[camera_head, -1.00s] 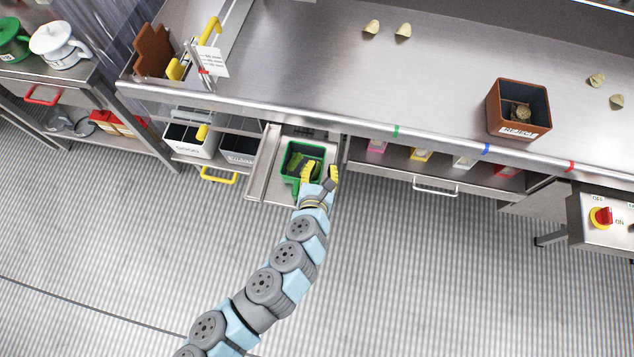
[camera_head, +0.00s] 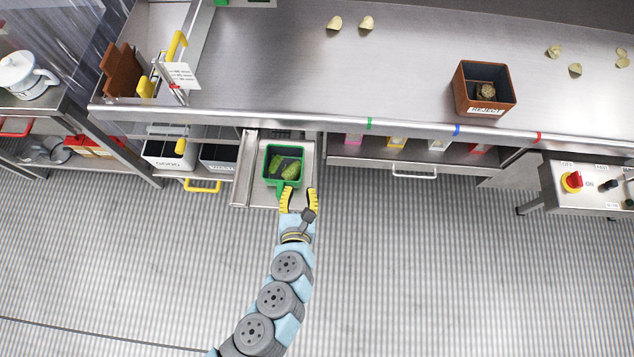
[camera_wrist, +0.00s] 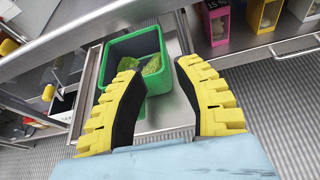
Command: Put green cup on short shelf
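The green cup (camera_head: 266,163) is a square green container with a handle on its near side. It stands upright on a pulled-out metal tray (camera_head: 308,158) below the counter and holds green pieces (camera_head: 290,170). My gripper (camera_head: 299,190) is open just in front of the cup, its left fingertip close to the handle. In the wrist view the cup (camera_wrist: 115,52) shows beyond and between the two spread yellow fingers (camera_wrist: 165,82); contact cannot be told. Which surface is the short shelf is not clear; a low side table (camera_head: 52,108) stands at the left.
A brown REJECT box (camera_head: 468,95) and several pale chips (camera_head: 335,22) are on the steel counter (camera_head: 270,70). A white lidded pot (camera_head: 22,72) stands on the side table. Open floor lies in front.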

